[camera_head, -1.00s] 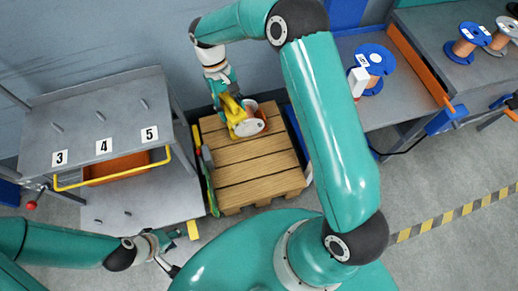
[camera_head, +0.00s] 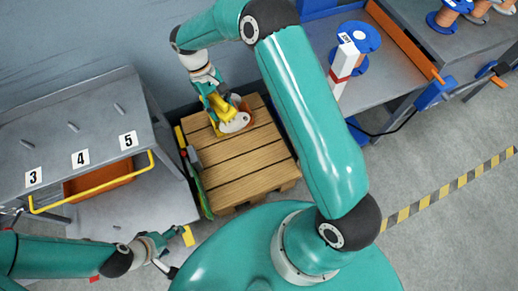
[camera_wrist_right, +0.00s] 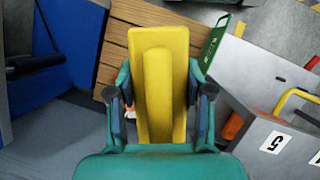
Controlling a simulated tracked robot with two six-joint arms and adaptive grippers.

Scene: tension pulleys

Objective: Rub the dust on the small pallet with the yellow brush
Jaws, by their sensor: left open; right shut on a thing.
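The small wooden pallet (camera_head: 245,165) lies on the floor in the middle of the head view. My right gripper (camera_head: 214,97) is shut on the yellow brush (camera_head: 217,108) over the pallet's far left corner. In the right wrist view the brush (camera_wrist_right: 158,80) sits between both fingers, with pallet slats (camera_wrist_right: 120,45) behind it. A pale round patch (camera_head: 234,123) and a brownish patch (camera_head: 245,107) show beside the brush. I cannot tell whether the brush touches the pallet. My left gripper (camera_head: 172,243) is open at lower left, away from the pallet, near a small yellow block.
A grey shelf unit (camera_head: 70,115) with numbered labels and an orange bin (camera_head: 98,182) stands left of the pallet. A green-edged object (camera_head: 197,178) lies along the pallet's left side. A bench with blue spools (camera_head: 360,38) stands at right. Floor right of the pallet is free.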

